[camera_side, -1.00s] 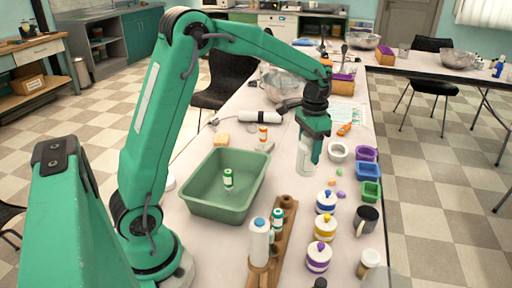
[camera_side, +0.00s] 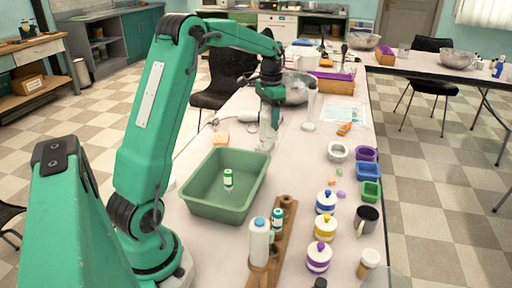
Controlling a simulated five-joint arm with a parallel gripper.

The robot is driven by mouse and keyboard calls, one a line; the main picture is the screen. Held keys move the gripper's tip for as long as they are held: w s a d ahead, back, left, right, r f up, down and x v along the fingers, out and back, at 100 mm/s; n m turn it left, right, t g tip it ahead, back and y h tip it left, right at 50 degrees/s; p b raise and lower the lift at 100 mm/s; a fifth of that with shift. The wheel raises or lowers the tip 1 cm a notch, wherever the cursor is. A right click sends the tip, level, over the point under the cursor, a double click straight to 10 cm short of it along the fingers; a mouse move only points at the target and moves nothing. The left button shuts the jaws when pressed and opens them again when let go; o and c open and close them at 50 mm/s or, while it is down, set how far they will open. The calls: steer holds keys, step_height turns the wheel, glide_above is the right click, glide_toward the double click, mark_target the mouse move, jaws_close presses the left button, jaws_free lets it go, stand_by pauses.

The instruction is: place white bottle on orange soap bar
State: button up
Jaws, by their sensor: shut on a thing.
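My gripper (camera_side: 270,108) is shut on a pale, whitish bottle (camera_side: 268,134), held upright over the table behind the green tub. The fingers hide its upper part. I cannot tell whether its base touches the table. A light orange block (camera_side: 220,140), which looks like the soap bar, lies on the table to the left of the held bottle, apart from it. Another white bottle with a blue cap (camera_side: 260,242) stands in the wooden rack at the front.
A green tub (camera_side: 192,207) holding a small green-and-white bottle (camera_side: 228,180) lies in front of the block. A wooden rack (camera_side: 288,215) stands right of the tub. Jars (camera_side: 325,228) and small coloured moulds (camera_side: 367,172) line the right. A metal bowl (camera_side: 296,90) sits behind my gripper.

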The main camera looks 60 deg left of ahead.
steer(key=s+a+r, duration=0.1)
steer(key=s+a, duration=0.4)
steer(key=a, duration=0.6)
steer(key=shift+n, duration=0.3)
steer(key=shift+s+a+f, duration=0.75)
steer(key=shift+a+f, duration=1.05)
steer(key=shift+a, duration=0.05)
steer(key=shift+s+a+f, duration=0.75)
steer(key=shift+a+f, duration=1.05)
steer(key=shift+f, duration=0.05)
steer(key=shift+s+a+f, duration=0.75)
steer(key=shift+a+f, duration=1.05)
steer(key=shift+a, duration=0.05)
steer(key=shift+f, duration=0.15)
steer(key=o, duration=1.1)
steer(key=shift+o, duration=0.2)
step_height(320, 180, up, 12)
steer(key=shift+w, duration=0.1)
